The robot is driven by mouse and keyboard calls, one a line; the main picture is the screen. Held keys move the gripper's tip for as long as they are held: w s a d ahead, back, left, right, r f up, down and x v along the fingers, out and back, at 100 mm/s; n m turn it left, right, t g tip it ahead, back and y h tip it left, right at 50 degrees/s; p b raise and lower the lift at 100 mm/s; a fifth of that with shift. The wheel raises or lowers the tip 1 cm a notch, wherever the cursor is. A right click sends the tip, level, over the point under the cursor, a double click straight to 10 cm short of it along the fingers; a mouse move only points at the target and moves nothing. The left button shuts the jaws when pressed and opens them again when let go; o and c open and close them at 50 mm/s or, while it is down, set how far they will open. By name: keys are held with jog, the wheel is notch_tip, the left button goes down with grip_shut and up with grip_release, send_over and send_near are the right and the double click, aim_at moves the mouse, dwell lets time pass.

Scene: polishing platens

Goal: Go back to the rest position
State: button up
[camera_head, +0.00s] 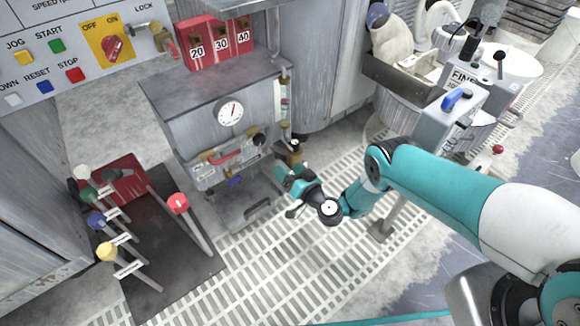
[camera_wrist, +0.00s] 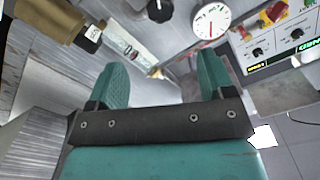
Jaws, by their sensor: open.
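My gripper (camera_head: 284,178) is in front of the lower right corner of the grey cabinet (camera_head: 190,125), above the white floor grating. In the wrist view my gripper (camera_wrist: 163,75) has its two teal fingers spread wide, with nothing between them. A brass-coloured fitting (camera_head: 295,150) is close beside the fingers in the head view; it also shows at the upper left of the wrist view (camera_wrist: 70,25). I cannot tell whether the fingers touch it. The round dial gauge (camera_wrist: 211,20) is beyond the fingers.
Levers with coloured knobs (camera_head: 178,203) stand on a dark plate (camera_head: 165,255) at the left. Red numbered blocks (camera_head: 219,42) sit atop the cabinet. A grey box marked FINE (camera_head: 450,118) is at the right. The grating (camera_head: 300,265) in front is clear.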

dwell(0.4)
jog(key=w+a+r+n+g+y, duration=0.1)
jog(key=a+r+n+g+y, duration=0.2)
jog(key=r, duration=0.9)
jog(key=w+a+r+n+g+y, duration=0.15)
jog(key=a+r+n+g, duration=0.3)
jog(key=r, duration=0.85)
jog(key=s+d+r+g+h, duration=0.3)
jog(key=s+d+r, duration=0.1)
jog(key=s+r, duration=0.45)
jog(key=s+d+r+g+h, duration=0.3)
jog(key=s+d+r, duration=0.1)
jog(key=s+r, duration=0.45)
jog(key=s+d+r+m+g+h, duration=0.1)
jog(key=s+d+h, duration=0.1)
jog(key=s+d, duration=0.5)
jog(key=s+d+g+h, duration=0.1)
jog(key=s+d+h, duration=0.15)
jog(key=s, duration=0.85)
notch_tip(320, 180, up, 37)
jog(key=p, duration=3.6)
jog(key=shift+w+d+p, duration=0.2)
jog(key=shift+d+p, duration=0.2)
jog(key=shift+d, duration=0.05)
